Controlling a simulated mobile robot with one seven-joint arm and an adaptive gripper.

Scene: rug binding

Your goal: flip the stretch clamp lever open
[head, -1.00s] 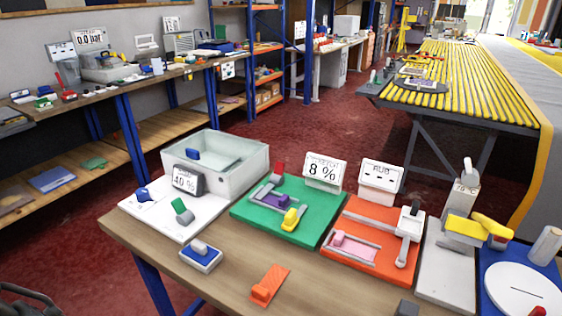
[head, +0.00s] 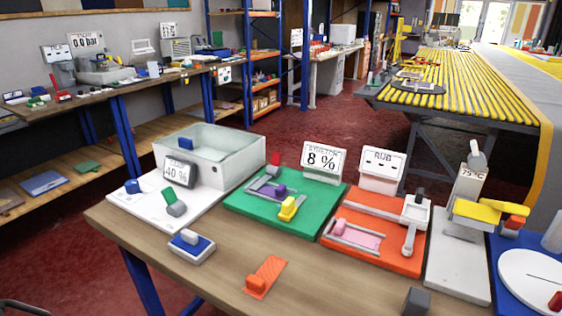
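The stretch station is a green board (head: 308,206) on the wooden table, with a sign (head: 322,158) behind it that reads 8 %. On the board lie a grey frame with a purple block (head: 280,189), a yellow block-like handle (head: 287,208) at the front and a small red upright piece (head: 275,159) at the back. I cannot tell for certain which of these is the clamp lever, or whether it is open. My gripper is not in view.
A white board with a 40 % sign (head: 179,171) and a glass-walled basin (head: 236,160) stand left. An orange board (head: 362,257) marked RUB and a white press stand (head: 454,270) stand right. An orange wedge (head: 265,277) and a blue-topped block (head: 191,246) sit in front.

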